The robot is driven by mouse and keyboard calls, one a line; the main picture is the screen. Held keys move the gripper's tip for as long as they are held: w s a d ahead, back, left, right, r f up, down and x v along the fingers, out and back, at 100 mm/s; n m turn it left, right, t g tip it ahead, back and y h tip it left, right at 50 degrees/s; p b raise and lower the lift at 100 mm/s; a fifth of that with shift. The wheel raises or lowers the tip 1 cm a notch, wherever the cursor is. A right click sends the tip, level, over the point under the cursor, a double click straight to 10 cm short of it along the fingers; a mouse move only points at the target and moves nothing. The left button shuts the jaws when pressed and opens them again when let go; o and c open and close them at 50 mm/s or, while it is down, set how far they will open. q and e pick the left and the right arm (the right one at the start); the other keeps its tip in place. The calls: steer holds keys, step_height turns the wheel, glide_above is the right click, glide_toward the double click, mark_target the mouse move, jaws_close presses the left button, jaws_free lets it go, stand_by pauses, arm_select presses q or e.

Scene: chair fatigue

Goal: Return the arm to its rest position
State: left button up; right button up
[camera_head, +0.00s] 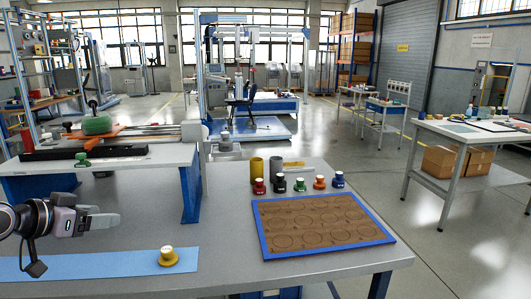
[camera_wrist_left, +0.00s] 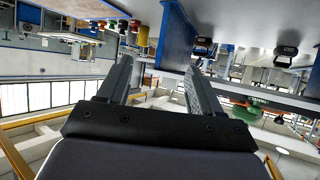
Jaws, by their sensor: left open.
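My left gripper (camera_head: 105,221) comes in from the left edge in the head view, held above the grey table, with its fingers pointing right. In the left wrist view its two fingers (camera_wrist_left: 158,78) stand apart with nothing between them, so it is open and empty. That view appears upside down. A yellow knob-like piece (camera_head: 168,257) stands on a light blue strip (camera_head: 100,265) on the table, to the right of and nearer than the gripper, apart from it. My right gripper is not in view.
A brown board with a blue rim (camera_head: 325,222) and round outlines lies on the table's right. Several coloured knobs (camera_head: 300,185) and two cylinders (camera_head: 257,170) stand behind it. A raised grey shelf (camera_head: 150,157) with a green-topped rig (camera_head: 97,124) is behind my gripper. The table's middle is clear.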

arm_select(q)
steer(key=s+d+f, duration=0.2)
steer(key=d+f, duration=0.1)
steer(key=f, duration=0.4)
steer(key=s+d+f+g+y, duration=0.1)
steer(key=s+d+f, duration=0.15)
steer(key=f, duration=0.55)
steer(key=s+d+f, duration=0.2)
steer(key=d+f, duration=0.1)
steer(key=f, duration=0.4)
steer(key=s+d+f, duration=0.5)
steer(key=s, duration=0.4)
steer(key=s+d+f+n, duration=0.1)
steer(key=s+d+f, duration=0.5)
steer(key=s, duration=0.4)
steer(key=shift+s+f+y, duration=0.15)
steer(key=shift+f+y, duration=0.15)
steer(key=shift+y, duration=0.1)
